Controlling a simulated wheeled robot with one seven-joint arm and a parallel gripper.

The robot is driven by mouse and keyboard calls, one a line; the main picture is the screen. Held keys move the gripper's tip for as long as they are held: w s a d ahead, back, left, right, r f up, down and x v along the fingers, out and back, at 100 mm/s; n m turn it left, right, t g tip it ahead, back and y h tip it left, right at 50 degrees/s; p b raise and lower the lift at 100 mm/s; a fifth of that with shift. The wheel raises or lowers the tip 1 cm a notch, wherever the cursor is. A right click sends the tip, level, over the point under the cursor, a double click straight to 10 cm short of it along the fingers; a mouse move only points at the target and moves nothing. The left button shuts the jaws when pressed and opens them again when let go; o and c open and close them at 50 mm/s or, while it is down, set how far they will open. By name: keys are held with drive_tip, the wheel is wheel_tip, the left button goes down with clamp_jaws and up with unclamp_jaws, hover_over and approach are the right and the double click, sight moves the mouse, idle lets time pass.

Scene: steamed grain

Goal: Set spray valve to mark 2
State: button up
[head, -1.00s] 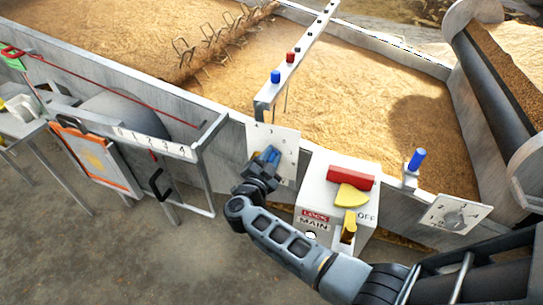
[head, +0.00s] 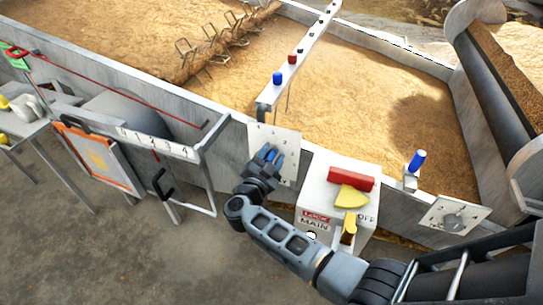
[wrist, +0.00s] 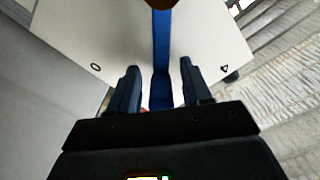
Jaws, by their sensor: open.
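A white plate with number marks (head: 288,142) stands on the near wall of the trough, left of the main switch box. A blue lever is on it, mostly hidden behind my gripper (head: 268,158) in the head view. In the wrist view the blue lever (wrist: 161,40) runs down the middle of the plate (wrist: 110,35). My gripper (wrist: 160,70) is open, its dark fingers on either side of the lever, with visible gaps. Two marks show near the plate's lower corners. Which number the lever points to cannot be told.
The main switch box (head: 325,195) with a red block and yellow handle stands close to the right of my gripper. A dial plate (head: 452,215) and blue-topped post (head: 417,162) are farther right. A metal frame with a numbered scale (head: 155,145) is at left.

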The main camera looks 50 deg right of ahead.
drive_tip(key=v, duration=0.7)
drive_tip(key=shift+a, duration=0.35)
drive_tip(key=shift+s, duration=0.2)
drive_tip(key=s+a+r+n+t+y+p, duration=0.1)
drive_tip(key=s+a+r+n+t+y, duration=0.2)
drive_tip(key=s, duration=0.8)
drive_tip(key=s+a+r+n+t+y+p, duration=0.2)
drive_tip(key=s+a+r+n+y, duration=0.5)
drive_tip(key=s+r+n, duration=0.4)
drive_tip(key=s+a+r+n+t+y+p, duration=0.1)
drive_tip(key=s+a+r+n+t+y, duration=0.2)
drive_tip(key=s, duration=1)
wheel_tip(320, 180, up, 5)
drive_tip(key=a+n+y, duration=0.2)
drive_tip(key=n+y, duration=0.1)
drive_tip(key=y, duration=0.1)
drive_tip(key=shift+s+a+n+t+p, duration=0.25)
drive_tip(key=shift+a+n+t+p, duration=0.05)
drive_tip(key=shift+a+n, duration=0.1)
drive_tip(key=shift+r, duration=0.1)
